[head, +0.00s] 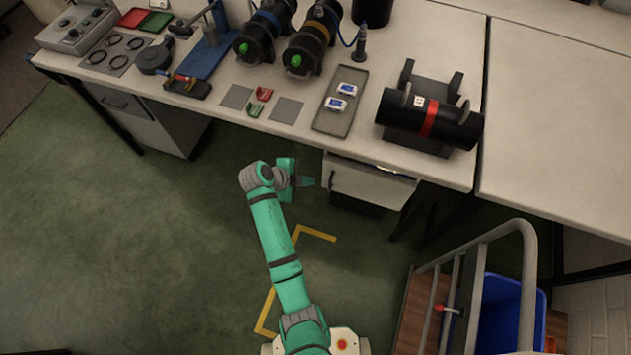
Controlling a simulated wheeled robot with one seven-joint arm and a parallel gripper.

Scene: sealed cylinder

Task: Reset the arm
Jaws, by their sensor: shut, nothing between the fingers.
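My gripper (307,182) is at the end of my green arm (270,225), in the middle of the head view. The arm reaches up the picture from my base, over the green floor. My gripper points to the right, in front of the drawer unit under the workbench (215,100). It is shut and looks empty. The fingers are small here, and no thing is seen in contact with them.
A black cylinder with a red band (430,118) lies on a cradle at the bench's right. A grey tray (328,122) holds two small white-blue devices. The drawer unit (368,186) is close right of my gripper. A trolley (490,290) stands lower right. Floor at left is clear.

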